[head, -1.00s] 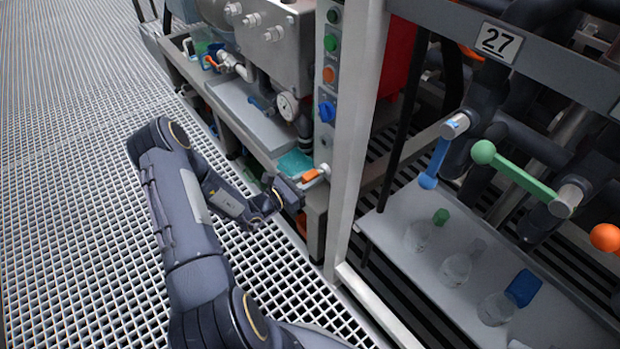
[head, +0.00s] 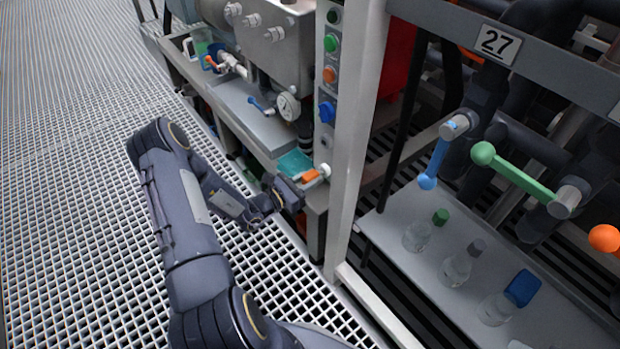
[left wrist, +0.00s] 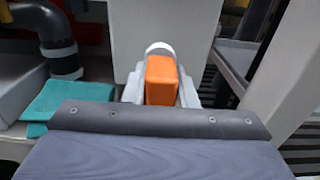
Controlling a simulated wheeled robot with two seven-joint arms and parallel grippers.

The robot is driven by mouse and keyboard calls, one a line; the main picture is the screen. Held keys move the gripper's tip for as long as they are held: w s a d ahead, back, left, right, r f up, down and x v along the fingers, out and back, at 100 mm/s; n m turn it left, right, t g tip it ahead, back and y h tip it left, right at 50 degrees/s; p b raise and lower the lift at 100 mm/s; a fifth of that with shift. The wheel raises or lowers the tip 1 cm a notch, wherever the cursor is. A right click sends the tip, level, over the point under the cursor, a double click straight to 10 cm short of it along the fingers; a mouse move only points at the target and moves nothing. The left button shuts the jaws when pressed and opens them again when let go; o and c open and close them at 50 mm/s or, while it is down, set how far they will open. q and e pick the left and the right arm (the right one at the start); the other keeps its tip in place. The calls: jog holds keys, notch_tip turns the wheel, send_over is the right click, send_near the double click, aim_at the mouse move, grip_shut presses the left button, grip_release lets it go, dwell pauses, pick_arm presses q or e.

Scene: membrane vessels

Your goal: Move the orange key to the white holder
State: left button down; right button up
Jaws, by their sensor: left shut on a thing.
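The orange key (head: 310,176) is a small orange block at the front corner of the bench, and it also shows in the left wrist view (left wrist: 161,80). My left gripper (head: 304,181) is shut on it, with a grey finger on each side in the left wrist view (left wrist: 160,94). A round white piece (head: 325,170), perhaps the white holder, is just beyond the key. In the left wrist view this white piece (left wrist: 160,47) shows only its top behind the key. I cannot tell whether the two touch. My right gripper is not in view.
A teal cloth or pad (head: 295,162) lies left of the key. A control panel (head: 328,75) with coloured knobs and a pale post (head: 353,130) stand close by. A shelf with bottles (head: 456,268) is at the right. The grating floor is open at the left.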

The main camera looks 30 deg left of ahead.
aim_at(304, 183)
pick_arm(q)
jog(key=shift+w+d, duration=0.25)
jog(key=shift+w, duration=0.3)
jog(key=c, duration=1.1)
grip_release()
jog(key=p+v, duration=0.2)
jog(key=v, duration=0.5)
jog(key=shift+s+a, duration=0.15)
jog(key=shift+s, duration=0.2)
